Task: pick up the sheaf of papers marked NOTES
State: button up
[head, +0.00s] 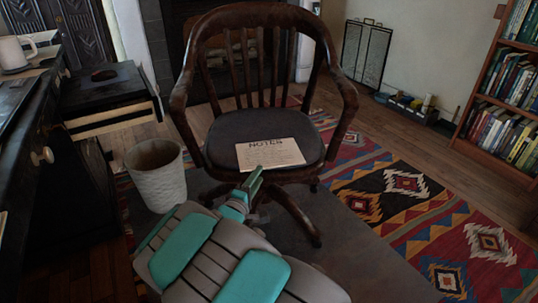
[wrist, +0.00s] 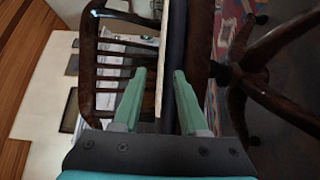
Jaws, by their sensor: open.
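The sheaf of papers marked NOTES (head: 270,155) lies flat on the dark seat (head: 222,143) of a wooden armchair, along the seat's front edge. My gripper (head: 256,174) is just in front of and by the sheaf's near edge in the head view. In the wrist view my gripper (wrist: 159,71) is open, with one green finger on each side. The sheaf's pale edge (wrist: 159,88) shows as a thin strip between the fingers, not clamped. The dark seat edge (wrist: 175,50) shows beside the strip, toward the right finger.
The wooden chair's armrests and back (head: 265,20) surround the seat. A white wastebasket (head: 157,175) stands left of the chair. A dark desk with an open drawer (head: 107,95) is at left. A patterned rug (head: 400,185) and a bookshelf (head: 500,110) are at right.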

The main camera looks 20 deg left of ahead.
jog(key=shift+w+f, duration=0.15)
jog(key=shift+w, duration=2.3)
jog(key=shift+c, duration=0.3)
grip_shut()
